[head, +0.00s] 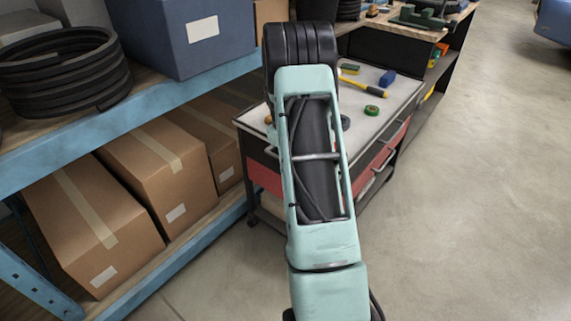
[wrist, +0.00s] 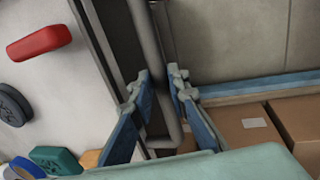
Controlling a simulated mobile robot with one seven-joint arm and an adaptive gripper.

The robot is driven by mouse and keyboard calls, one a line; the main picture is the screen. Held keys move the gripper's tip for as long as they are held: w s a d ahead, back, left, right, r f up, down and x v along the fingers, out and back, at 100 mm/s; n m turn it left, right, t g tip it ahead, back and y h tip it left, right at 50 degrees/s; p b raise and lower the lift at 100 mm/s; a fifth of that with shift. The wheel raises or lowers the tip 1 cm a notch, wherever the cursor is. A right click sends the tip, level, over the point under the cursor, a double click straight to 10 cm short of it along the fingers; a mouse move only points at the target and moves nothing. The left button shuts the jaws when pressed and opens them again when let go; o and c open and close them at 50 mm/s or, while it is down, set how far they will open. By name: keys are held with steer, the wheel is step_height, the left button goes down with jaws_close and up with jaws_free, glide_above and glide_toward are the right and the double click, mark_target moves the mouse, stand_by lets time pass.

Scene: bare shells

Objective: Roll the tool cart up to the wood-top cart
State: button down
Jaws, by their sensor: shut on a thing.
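The tool cart (head: 400,98) has a light grey top, dark sides and red drawers. It stands mid-picture in the head view, partly hidden by my arm. The wood-top cart (head: 456,17) stands just beyond it, with a vise on top; I cannot tell whether the two carts touch. In the wrist view my gripper (wrist: 162,104) has its blue fingers on either side of the tool cart's grey tubular handle (wrist: 172,122) and is shut on it. The cart's light top (wrist: 85,95) shows to the left there. In the head view my gripper is hidden behind my arm.
A blue shelf rack (head: 165,103) with cardboard boxes (head: 165,165), a blue bin (head: 190,50) and a black coil (head: 65,75) runs close along the left. Small tools, including a green tape roll (head: 372,110), lie on the tool cart. Open concrete floor (head: 480,200) lies to the right.

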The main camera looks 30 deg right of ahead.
steer(key=shift+w+d+r, duration=0.1)
steer(key=shift+w+d, duration=0.1)
steer(key=shift+d, duration=0.3)
steer(key=shift+d+r, duration=0.1)
steer(key=c, duration=1.8)
jaws_free()
steer(key=shift+c, duration=0.2)
step_height(320, 180, up, 12)
steer(key=a, duration=0.2)
steer(key=shift+s+a+f, duration=0.2)
steer(key=shift+s, duration=0.2)
